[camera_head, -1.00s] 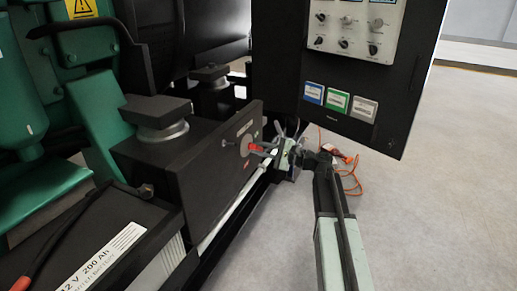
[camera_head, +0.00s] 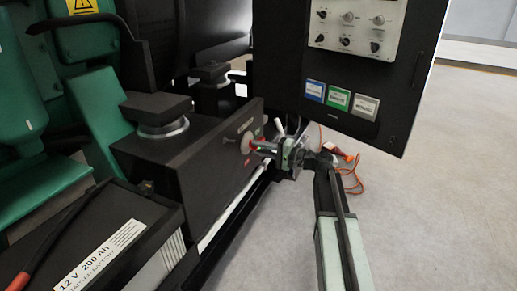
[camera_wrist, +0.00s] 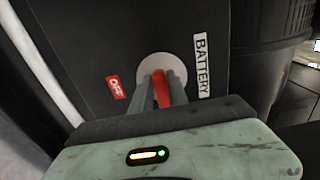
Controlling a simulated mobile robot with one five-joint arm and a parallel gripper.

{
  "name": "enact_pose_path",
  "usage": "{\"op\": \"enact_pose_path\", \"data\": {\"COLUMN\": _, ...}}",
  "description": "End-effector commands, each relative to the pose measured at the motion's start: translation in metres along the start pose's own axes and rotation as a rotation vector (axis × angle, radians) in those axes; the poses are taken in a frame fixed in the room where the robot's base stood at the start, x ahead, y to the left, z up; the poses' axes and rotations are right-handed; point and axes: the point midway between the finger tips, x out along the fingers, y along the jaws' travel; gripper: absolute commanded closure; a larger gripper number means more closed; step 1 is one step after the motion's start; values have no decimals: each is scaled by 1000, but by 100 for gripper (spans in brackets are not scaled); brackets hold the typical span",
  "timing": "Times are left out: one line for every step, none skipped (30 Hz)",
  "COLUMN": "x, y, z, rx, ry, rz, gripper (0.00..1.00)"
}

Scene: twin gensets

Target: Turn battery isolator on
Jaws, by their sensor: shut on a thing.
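The battery isolator is a red handle (camera_wrist: 161,88) on a pale round disc (camera_wrist: 151,66), set in the side of a black box. In the head view the disc (camera_head: 247,143) is partly covered by my gripper (camera_head: 258,146). In the wrist view my gripper (camera_wrist: 161,92) is shut on the red handle, one grey finger on each side. The handle runs up and down in that picture, not towards the red OFF label (camera_wrist: 117,87) at left. A BATTERY label (camera_wrist: 202,66) is at right. In the head view a small green mark (camera_head: 258,132) shows beside the disc.
A dark control cabinet (camera_head: 400,95) hangs close above and right of my gripper. A battery (camera_head: 100,245) and green engine parts (camera_head: 60,185) are at left. An orange cable (camera_head: 355,180) lies on the floor behind my arm. Open floor (camera_head: 440,220) is at right.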

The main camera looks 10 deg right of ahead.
Motion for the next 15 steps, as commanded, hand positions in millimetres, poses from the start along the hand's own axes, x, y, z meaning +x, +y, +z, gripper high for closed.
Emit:
{"op": "enact_pose_path", "data": {"x": 0, "y": -1, "z": -3, "rx": -6, "ry": 9, "rz": -4, "gripper": 100}}
{"op": "enact_pose_path", "data": {"x": 0, "y": -1, "z": -3, "rx": -9, "ry": 9, "rz": -4, "gripper": 100}}
{"op": "enact_pose_path", "data": {"x": 0, "y": -1, "z": -3, "rx": -12, "ry": 9, "rz": -4, "gripper": 100}}
{"op": "enact_pose_path", "data": {"x": 0, "y": -1, "z": -3, "rx": -14, "ry": 9, "rz": -4, "gripper": 100}}
{"op": "enact_pose_path", "data": {"x": 0, "y": -1, "z": -3, "rx": -15, "ry": 9, "rz": -4, "gripper": 100}}
{"op": "enact_pose_path", "data": {"x": 0, "y": -1, "z": -3, "rx": -16, "ry": 9, "rz": -4, "gripper": 100}}
{"op": "enact_pose_path", "data": {"x": 0, "y": -1, "z": -3, "rx": -16, "ry": 9, "rz": -4, "gripper": 100}}
{"op": "enact_pose_path", "data": {"x": 0, "y": -1, "z": -4, "rx": -16, "ry": 9, "rz": -4, "gripper": 100}}
{"op": "enact_pose_path", "data": {"x": 0, "y": -1, "z": -4, "rx": -16, "ry": 9, "rz": -4, "gripper": 100}}
{"op": "enact_pose_path", "data": {"x": 0, "y": -1, "z": -4, "rx": -16, "ry": 9, "rz": -4, "gripper": 100}}
{"op": "enact_pose_path", "data": {"x": 0, "y": -1, "z": -4, "rx": -16, "ry": 9, "rz": -4, "gripper": 100}}
{"op": "enact_pose_path", "data": {"x": 0, "y": -1, "z": -4, "rx": -16, "ry": 9, "rz": -4, "gripper": 100}}
{"op": "enact_pose_path", "data": {"x": 0, "y": -1, "z": -4, "rx": -16, "ry": 9, "rz": -4, "gripper": 100}}
{"op": "enact_pose_path", "data": {"x": 0, "y": -1, "z": -4, "rx": -16, "ry": 9, "rz": -4, "gripper": 100}}
{"op": "enact_pose_path", "data": {"x": 0, "y": -1, "z": -4, "rx": -15, "ry": 9, "rz": -4, "gripper": 77}}
